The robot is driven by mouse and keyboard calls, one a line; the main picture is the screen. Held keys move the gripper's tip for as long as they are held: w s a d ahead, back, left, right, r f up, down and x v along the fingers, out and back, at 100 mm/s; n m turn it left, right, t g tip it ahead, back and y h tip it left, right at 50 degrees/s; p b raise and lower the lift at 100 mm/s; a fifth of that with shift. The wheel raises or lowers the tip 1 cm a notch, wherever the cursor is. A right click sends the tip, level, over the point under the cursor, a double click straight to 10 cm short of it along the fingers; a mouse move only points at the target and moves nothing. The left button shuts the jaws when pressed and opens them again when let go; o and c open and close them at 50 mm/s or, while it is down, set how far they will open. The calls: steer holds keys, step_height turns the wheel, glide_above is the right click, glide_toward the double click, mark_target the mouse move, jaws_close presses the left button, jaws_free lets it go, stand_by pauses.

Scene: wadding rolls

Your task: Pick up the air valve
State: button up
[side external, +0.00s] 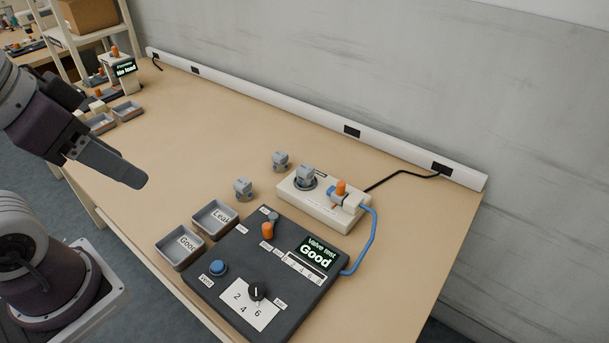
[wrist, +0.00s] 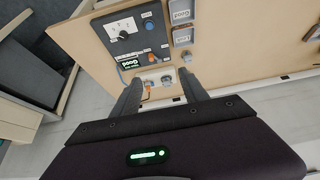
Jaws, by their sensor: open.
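Three small grey-blue valves show in the side view. One valve (side external: 306,175) sits in the round seat of a cream test fixture (side external: 330,213). A second valve (side external: 281,161) stands loose on the table behind the fixture. A third valve (side external: 243,189) stands loose to its left, near the trays. My gripper (side external: 137,180) is up at the left, well away from all three valves. In the wrist view my gripper (wrist: 161,77) is open, with nothing between its fingers. The fixture (wrist: 155,76) shows beyond the fingertips there, with a loose valve (wrist: 187,57) nearby.
A dark test panel (side external: 265,265) has knobs, a blue button and a screen reading "Valve test Good". Grey trays labelled Good (side external: 180,248) and Leak (side external: 214,219) stand beside it. A blue hose (side external: 371,245) loops right of the fixture. The table's middle is clear.

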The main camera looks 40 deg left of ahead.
steer(key=shift+o, duration=0.8)
steer(key=n+g, duration=0.5)
steer(key=n, duration=1.2)
glide_above(305, 167)
steer(key=s, duration=0.2)
steer(key=f, duration=1.6)
steer(key=shift+w+a+f, duration=0.1)
steer(key=shift+w+f, duration=0.15)
steer(key=shift+f, duration=0.15)
steer(key=shift+n+g, duration=0.3)
steer(key=shift+n, duration=0.2)
steer(key=f, duration=0.3)
steer(key=w+f, duration=0.1)
steer(key=f, duration=0.6)
steer(key=shift+w+d+f, duration=0.2)
steer(key=shift+w+f, duration=0.05)
jaws_close()
